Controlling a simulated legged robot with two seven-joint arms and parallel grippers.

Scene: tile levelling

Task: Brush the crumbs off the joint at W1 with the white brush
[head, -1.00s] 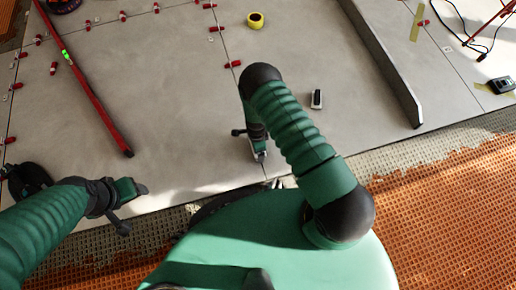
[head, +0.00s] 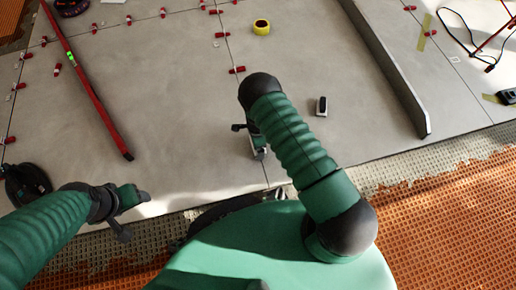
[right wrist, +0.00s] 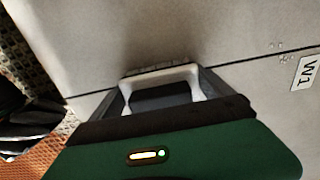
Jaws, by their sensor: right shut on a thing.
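My right gripper (right wrist: 160,92) is shut on the white brush (right wrist: 162,72), which sits between its dark fingers. In the head view my right gripper (head: 258,152) is low over the grey tiles beside the joint (head: 241,100), with the brush mostly hidden. In the right wrist view the joint (right wrist: 250,64) runs as a dark line behind the gripper to the right. The W1 label (right wrist: 306,72) lies just below it at the right edge. Small pale crumbs (right wrist: 280,50) lie by the joint near the label, apart from the brush. My left gripper (head: 142,197) is empty near the tiles' front edge; its jaw opening is unclear.
A long red level (head: 95,95) lies at left. A grey straightedge (head: 390,75) lies at right. Orange matting (head: 440,225) borders the front.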

